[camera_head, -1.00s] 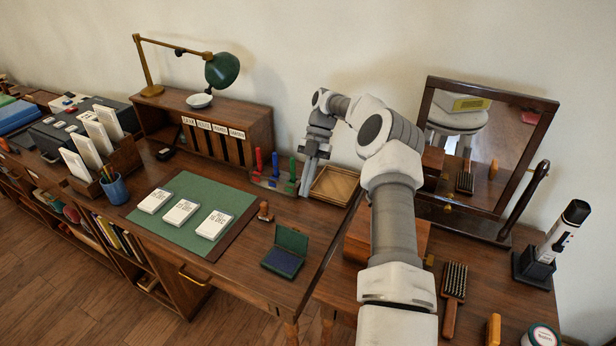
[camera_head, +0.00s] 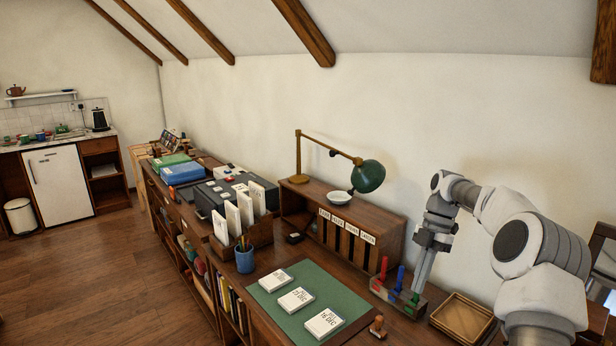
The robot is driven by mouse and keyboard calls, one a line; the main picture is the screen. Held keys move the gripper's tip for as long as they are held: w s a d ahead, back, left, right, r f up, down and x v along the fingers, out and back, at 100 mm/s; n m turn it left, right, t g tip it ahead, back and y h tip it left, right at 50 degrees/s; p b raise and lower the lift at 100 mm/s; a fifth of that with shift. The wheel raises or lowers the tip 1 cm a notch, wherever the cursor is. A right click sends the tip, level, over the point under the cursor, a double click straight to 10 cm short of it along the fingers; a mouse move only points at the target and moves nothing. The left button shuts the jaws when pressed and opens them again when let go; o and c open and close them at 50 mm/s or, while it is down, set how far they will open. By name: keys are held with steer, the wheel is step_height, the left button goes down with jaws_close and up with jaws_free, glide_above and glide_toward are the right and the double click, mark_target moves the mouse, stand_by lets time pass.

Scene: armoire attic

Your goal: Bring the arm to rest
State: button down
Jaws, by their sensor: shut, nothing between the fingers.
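My gripper (camera_head: 418,286) is at the right of the view, pointing down with its fingers shut and empty. Its tips are just above or beside the stamp rack (camera_head: 398,297) with red, blue and green handles; I cannot tell whether they touch it. My arm, white and grey, bends up from the bottom right corner and over to the gripper. A shallow wooden tray (camera_head: 462,318) lies just right of the gripper.
A green desk mat (camera_head: 337,292) with three white cards lies left of the gripper. A wooden pigeonhole unit (camera_head: 370,223) carrying a green lamp (camera_head: 368,176) stands behind. A pencil cup (camera_head: 244,258) is farther left.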

steer(key=s+a+r+m+t+h, duration=0.4)
steer(key=s+a+r+m, duration=0.65)
steer(key=s+r, duration=0.35)
steer(key=s+a+m+t+p, duration=0.1)
steer(key=s+m+t, duration=0.4)
steer(key=s+m, duration=0.8)
steer(key=s+a, duration=0.1)
steer(key=s, duration=0.2)
steer(key=shift+s+t+y+p, duration=0.3)
steer(key=shift+s, duration=0.1)
